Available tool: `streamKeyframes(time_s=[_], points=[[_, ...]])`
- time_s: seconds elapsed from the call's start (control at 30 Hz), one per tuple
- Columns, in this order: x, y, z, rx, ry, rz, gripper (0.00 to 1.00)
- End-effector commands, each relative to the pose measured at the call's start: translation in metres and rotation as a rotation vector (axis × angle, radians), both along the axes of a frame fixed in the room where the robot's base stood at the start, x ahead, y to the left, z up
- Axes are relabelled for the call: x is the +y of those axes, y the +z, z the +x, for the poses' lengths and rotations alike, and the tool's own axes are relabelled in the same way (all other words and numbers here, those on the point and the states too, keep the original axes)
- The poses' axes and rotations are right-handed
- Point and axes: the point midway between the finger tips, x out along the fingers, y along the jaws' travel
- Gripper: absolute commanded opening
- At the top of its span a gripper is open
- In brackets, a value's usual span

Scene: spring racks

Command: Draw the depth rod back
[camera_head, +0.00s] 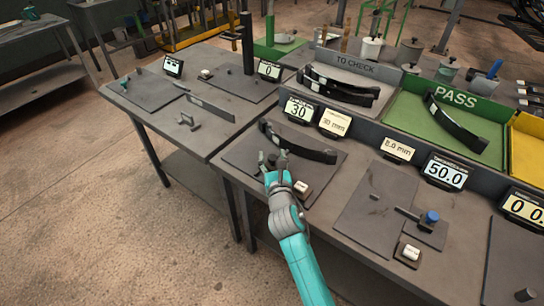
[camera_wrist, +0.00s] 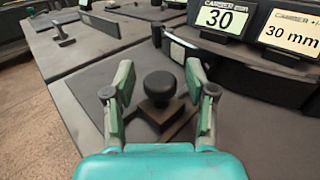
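My gripper (camera_head: 272,157) reaches over the dark plate of the camber station. In the wrist view its two green-padded fingers (camera_wrist: 160,82) are open, with a gap on each side of a round black knob (camera_wrist: 160,86). The knob stands on a small square dark block (camera_wrist: 166,112) and is likely the depth rod's handle; the rod itself cannot be made out. A dark curved leaf spring (camera_head: 300,145) lies just behind the gripper. The camber display (camera_head: 299,110) reads 30, and a card (camera_head: 335,123) beside it says 30 mm.
At right, a blue knob (camera_head: 432,217) stands by another plate, near a display (camera_head: 445,172) reading 50.0. A green PASS tray (camera_head: 410,110) and a TO CHECK tray (camera_head: 330,95) hold dark springs behind. A small white-topped block (camera_head: 301,187) sits right of my gripper.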

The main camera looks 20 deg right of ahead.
Motion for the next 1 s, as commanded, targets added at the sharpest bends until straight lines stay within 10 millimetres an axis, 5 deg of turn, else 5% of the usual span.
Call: streamKeyframes(time_s=[0.03, 0.23, 1.0], points=[[0.000, 0.000, 0.000, 0.000, 0.000, 0.000, 0.46], [0.000, 0.000, 0.000, 0.000, 0.000, 0.000, 0.00], [0.032, 0.000, -0.023, 0.000, 0.003, 0.000, 0.00]])
